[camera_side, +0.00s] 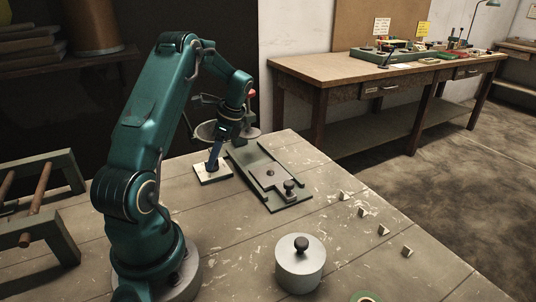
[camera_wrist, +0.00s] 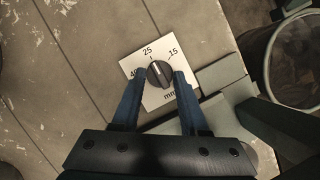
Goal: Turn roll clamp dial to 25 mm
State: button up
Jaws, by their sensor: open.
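The roll clamp dial (camera_wrist: 159,74) is a dark round knob on a white plate (camera_wrist: 133,66) marked 25, 15 and mm. A number beginning with 4 at the left is partly covered by a finger. The knob's ridge points upward near the 25 mark; its exact setting is hard to tell. My gripper (camera_wrist: 159,76) is open, with one blue finger on each side of the knob. I cannot tell whether the fingers touch it. In the side view, my gripper (camera_side: 213,165) points down over the white plate (camera_side: 213,177), and the knob is hidden.
A green fixture (camera_side: 272,176) with a black knob stands right of the dial plate. A round lidded pot (camera_side: 300,264) and several small pale blocks (camera_side: 383,230) are on the table.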

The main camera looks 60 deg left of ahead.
jog(key=m, duration=0.2)
jog(key=m+t+y, duration=0.1)
jog(key=m, duration=0.2)
jog(key=shift+s+d+t, duration=0.15)
jog(key=shift+s+t, duration=0.05)
jog(key=shift+t, duration=0.1)
jog(key=w+d+r+m+t+y, duration=0.1)
jog(key=w+d+r+t, duration=0.15)
jog(key=d+r, duration=0.3)
jog(key=w+d+r+m+t, duration=0.1)
jog(key=w+d+r, duration=0.25)
jog(key=r, duration=0.35)
jog(key=s+d+r+n+t+h, duration=0.1)
jog(key=s+d+n+t, duration=0.1)
jog(key=d, duration=0.6)
jog(key=s+d+r+n+t+h, duration=0.1)
jog(key=s+d+r+n+t, duration=0.1)
jog(key=d, duration=0.7)
jog(key=shift+s+n+h, duration=0.4)
jog(key=shift+s+n, duration=0.45)
jog(key=shift+n, duration=0.35)
jog(key=shift+d+r, duration=0.1)
